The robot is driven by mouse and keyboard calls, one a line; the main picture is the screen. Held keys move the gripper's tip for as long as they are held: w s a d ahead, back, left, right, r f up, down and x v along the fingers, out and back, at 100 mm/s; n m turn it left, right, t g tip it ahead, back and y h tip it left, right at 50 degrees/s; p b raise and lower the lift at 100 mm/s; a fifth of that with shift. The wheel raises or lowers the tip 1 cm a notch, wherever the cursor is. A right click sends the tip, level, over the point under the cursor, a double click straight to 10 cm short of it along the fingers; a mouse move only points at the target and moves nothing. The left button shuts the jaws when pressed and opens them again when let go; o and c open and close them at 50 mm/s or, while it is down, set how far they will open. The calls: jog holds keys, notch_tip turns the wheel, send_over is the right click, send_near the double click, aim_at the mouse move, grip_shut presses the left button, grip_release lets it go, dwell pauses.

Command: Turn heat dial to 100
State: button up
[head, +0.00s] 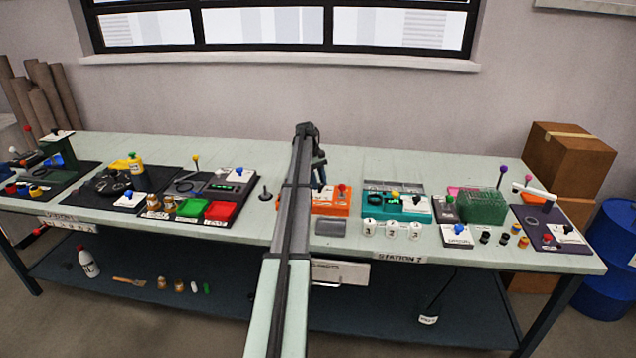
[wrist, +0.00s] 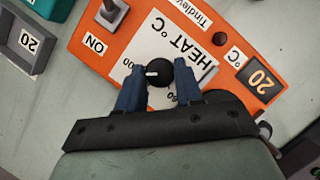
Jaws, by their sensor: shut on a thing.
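The heat dial (wrist: 160,69) is a round black knob on a white plate marked HEAT °C, on an orange unit (wrist: 88,32). Its white mark (wrist: 152,74) points left in the wrist view. My gripper (wrist: 160,75) has its two blue fingers on either side of the knob, shut on it. Scale numbers around the dial are partly hidden by the fingers. The small red-on-dark display (wrist: 262,82) beside the plate reads 20. In the head view, the orange unit (head: 328,209) stands mid-table, partly behind my arm.
A lever (wrist: 112,10) stands by the ON label on the unit. A grey block marked 20 (wrist: 27,40) lies left in the wrist view. In the head view, a teal unit (head: 408,213) stands to the right, with white numbered cups (head: 391,229) in front.

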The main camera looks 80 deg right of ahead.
jog(key=shift+m, duration=0.4)
jog(key=o, duration=1)
jog(key=v, duration=1.2)
jog(key=shift+s+d, duration=0.1)
jog(key=shift+s, duration=0.05)
